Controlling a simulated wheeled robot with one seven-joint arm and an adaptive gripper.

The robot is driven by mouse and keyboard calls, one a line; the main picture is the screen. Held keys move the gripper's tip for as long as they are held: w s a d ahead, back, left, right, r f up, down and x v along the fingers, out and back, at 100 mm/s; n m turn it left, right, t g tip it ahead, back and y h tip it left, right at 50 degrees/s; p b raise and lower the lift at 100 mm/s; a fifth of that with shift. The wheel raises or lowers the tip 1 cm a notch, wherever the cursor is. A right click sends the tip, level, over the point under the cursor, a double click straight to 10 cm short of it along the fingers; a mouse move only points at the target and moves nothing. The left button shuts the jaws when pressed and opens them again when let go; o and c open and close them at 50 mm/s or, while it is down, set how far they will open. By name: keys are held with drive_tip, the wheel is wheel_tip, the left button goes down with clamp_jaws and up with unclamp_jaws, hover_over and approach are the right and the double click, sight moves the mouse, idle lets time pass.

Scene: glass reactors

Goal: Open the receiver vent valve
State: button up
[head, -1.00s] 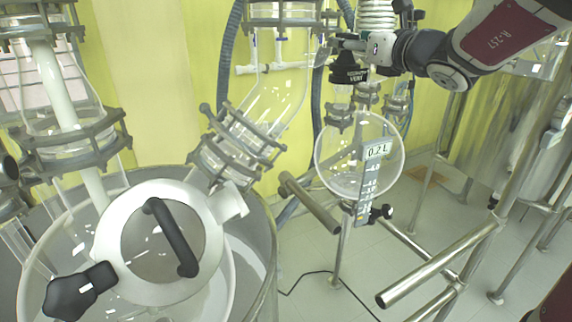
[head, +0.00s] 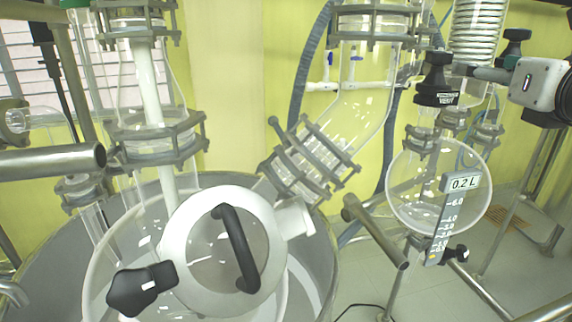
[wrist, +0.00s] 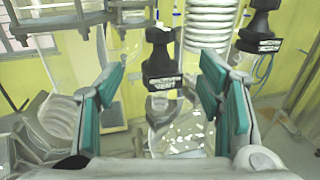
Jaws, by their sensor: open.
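The receiver vent valve is a black knob (head: 437,85) with a dark collar lettered "VENT", above the round glass receiver (head: 405,190) marked 0.2 L. It looks upright. In the wrist view the same black knob (wrist: 161,58) stands between the lines of my two fingers, beyond them. My gripper (head: 478,73) is at the right in the head view, to the right of the knob and apart from it. In the wrist view my gripper (wrist: 163,80) is open, with teal pads on both sides and nothing held.
A coiled glass condenser (head: 478,30) is close behind. A large glass vessel (head: 225,245) with a black handle fills the lower left. Metal rails (head: 375,230) run below the receiver.

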drive_tip(key=s+a+f+n+g+y, duration=0.3)
drive_tip(key=s+a+f+n+g, duration=0.1)
drive_tip(key=a+f+n, duration=0.3)
drive_tip(key=s+a+f+n+g+y+b, duration=0.1)
drive_tip(key=s+a+f+n+g+y, duration=0.2)
drive_tip(key=a+f+n, duration=0.4)
drive_tip(key=shift+s+a+n+g, duration=0.6)
drive_tip(key=shift+a+n, duration=2)
drive_tip(key=shift+n, duration=1.6)
